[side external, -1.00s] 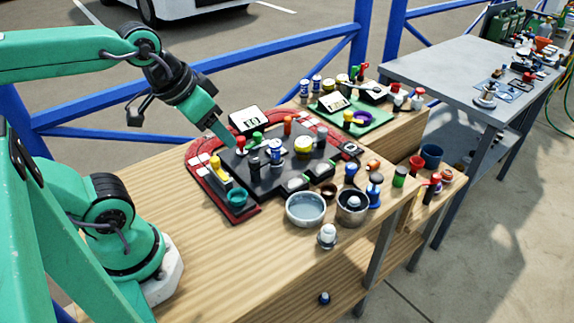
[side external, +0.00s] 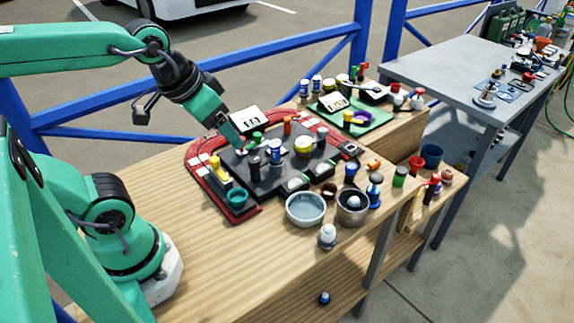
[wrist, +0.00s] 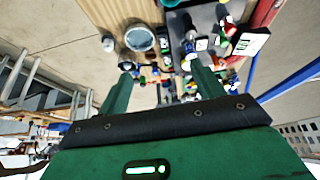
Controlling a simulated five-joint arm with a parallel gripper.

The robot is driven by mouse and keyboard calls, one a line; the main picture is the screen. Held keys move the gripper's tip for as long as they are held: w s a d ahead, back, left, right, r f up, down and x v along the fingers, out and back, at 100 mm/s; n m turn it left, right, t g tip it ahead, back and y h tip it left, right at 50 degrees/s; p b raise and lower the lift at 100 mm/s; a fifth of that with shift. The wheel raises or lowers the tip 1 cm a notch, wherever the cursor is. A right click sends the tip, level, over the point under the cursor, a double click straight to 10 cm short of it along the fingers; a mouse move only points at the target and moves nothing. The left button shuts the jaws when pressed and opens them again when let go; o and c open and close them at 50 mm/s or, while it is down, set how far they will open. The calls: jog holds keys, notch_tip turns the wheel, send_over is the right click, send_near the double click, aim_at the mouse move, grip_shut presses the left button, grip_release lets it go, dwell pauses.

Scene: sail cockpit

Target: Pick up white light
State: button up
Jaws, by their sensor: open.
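A white domed light (side external: 328,234) on a grey base stands upright near the wooden table's front edge, in front of the blue bowl. It seems to show in the wrist view as a small pale shape (wrist: 108,44) left of the bowl. A similar white-topped piece (side external: 353,203) sits in a grey pot beside the bowl; I cannot tell whether it is also a light. My gripper (side external: 242,150) is over the dark panel, well left of and behind the white domed light. In the wrist view its green fingers (wrist: 165,74) are apart, with nothing visibly held.
The dark panel (side external: 236,166) with a red border carries several coloured knobs. The pale blue bowl (side external: 306,210) lies between the panel and the white light. A green tray (side external: 370,123) stands farther back. Bare wood (side external: 215,250) is free at the front left.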

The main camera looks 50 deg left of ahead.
jog(key=w+d+f+n+g, duration=0.25)
jog(key=w+d+f, duration=0.25)
jog(key=w+d, duration=0.35)
jog(key=n+g, duration=0.2)
jog(key=g, duration=0.1)
send_over(330, 226)
jog(key=f, duration=0.9)
jog(key=shift+a, duration=0.35)
jog(key=shift+w+d+f, duration=0.1)
jog(key=shift+d+f, duration=0.25)
jog(key=shift+f, duration=4.05)
jog(key=c, duration=1.1)
jog(key=shift+o, duration=0.2)
jog(key=shift+r, duration=0.1)
